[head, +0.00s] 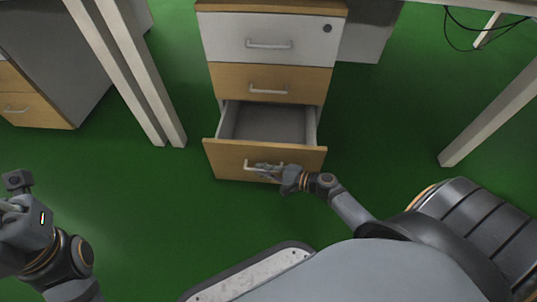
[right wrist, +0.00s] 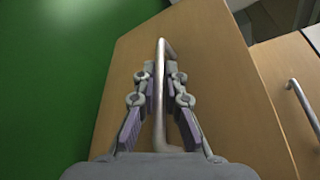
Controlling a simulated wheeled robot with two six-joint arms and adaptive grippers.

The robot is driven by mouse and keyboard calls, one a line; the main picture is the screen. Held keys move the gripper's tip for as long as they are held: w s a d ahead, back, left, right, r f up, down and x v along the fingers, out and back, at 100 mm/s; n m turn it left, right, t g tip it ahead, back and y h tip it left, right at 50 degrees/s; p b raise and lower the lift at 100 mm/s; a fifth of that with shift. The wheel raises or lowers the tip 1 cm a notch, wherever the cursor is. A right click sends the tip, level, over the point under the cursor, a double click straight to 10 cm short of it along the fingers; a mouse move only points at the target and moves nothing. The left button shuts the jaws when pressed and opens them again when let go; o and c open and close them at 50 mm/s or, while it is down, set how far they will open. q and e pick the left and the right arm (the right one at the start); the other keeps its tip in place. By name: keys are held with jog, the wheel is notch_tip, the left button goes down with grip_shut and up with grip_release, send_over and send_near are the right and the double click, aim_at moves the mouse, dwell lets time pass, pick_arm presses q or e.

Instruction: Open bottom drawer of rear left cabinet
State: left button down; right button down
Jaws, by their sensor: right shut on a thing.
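The cabinet (head: 272,37) stands in the upper middle of the head view, with a white top drawer, a wooden middle drawer and a wooden bottom drawer. The bottom drawer (head: 225,157) is pulled out, and its grey inside shows empty. My right gripper (head: 268,168) is at the bottom drawer's front, shut on its metal handle (head: 249,166). In the right wrist view the two fingers (right wrist: 160,95) lie on either side of the handle bar (right wrist: 160,120). My left gripper (head: 15,195) is at the left edge, away from the cabinet; its fingers are too unclear to judge.
Another cabinet (head: 38,106) with wooden drawers stands at the far left. White desk legs (head: 135,85) rise left of the middle cabinet, and another desk leg (head: 490,115) stands at the right. Black cables (head: 462,27) hang at the upper right. Green floor is clear around the open drawer.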

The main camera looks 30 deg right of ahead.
jog(key=s+a+p, duration=0.1)
jog(key=s+a, duration=0.4)
jog(key=s, duration=0.4)
jog(key=shift+a+p, duration=0.2)
jog(key=shift+p, duration=0.15)
jog(key=c, duration=1.4)
grip_release()
jog(key=v, duration=1.2)
